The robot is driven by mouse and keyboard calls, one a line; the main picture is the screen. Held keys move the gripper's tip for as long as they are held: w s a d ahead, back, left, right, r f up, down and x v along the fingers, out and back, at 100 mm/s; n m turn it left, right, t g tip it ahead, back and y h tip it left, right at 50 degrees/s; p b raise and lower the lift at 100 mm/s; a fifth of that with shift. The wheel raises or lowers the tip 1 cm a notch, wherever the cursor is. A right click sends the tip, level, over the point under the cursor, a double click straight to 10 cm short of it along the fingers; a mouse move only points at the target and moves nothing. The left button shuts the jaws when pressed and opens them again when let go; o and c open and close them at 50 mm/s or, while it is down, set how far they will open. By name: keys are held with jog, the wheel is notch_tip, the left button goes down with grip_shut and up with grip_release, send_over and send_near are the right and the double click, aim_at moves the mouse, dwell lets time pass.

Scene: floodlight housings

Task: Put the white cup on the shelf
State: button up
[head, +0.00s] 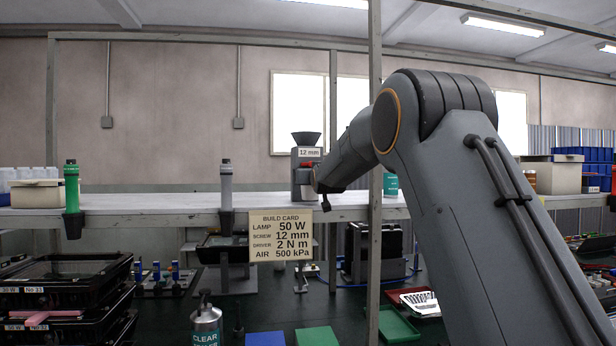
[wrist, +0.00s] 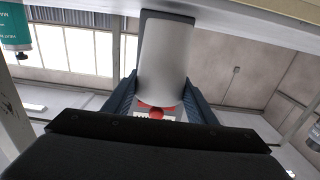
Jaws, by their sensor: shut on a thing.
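My gripper (wrist: 158,98) is shut on the white cup (wrist: 165,62), a plain pale cylinder between its two dark fingers in the wrist view. That view looks turned over, with the shelf (wrist: 245,9) along its top edge. In the head view my gripper (head: 322,190) is at the front of the long pale shelf (head: 140,205), just right of the grey 12 mm dispenser. The cup is hidden there. I cannot tell whether it touches the shelf.
The dispenser (head: 304,160) stands close behind my gripper. A teal container (head: 391,184) stands right of it, past an upright post (head: 375,120). Green (head: 72,195) and grey (head: 226,190) drivers hang at the shelf's front. The shelf between them looks clear.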

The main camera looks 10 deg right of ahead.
jog(key=w, duration=0.1)
jog(key=w+p, duration=0.1)
jog(key=w, duration=0.1)
jog(key=w+p, duration=0.1)
jog(key=shift+w+f, duration=0.25)
jog(key=shift+w, duration=0.1)
jog(key=shift+f, duration=0.55)
jog(key=shift+f, duration=0.2)
jog(key=o, duration=1.1)
jog(key=shift+r, duration=0.2)
jog(key=shift+s, duration=0.25)
jog(key=s+b, duration=0.3)
jog(key=s, duration=0.8)
jog(key=shift+s+b, duration=0.35)
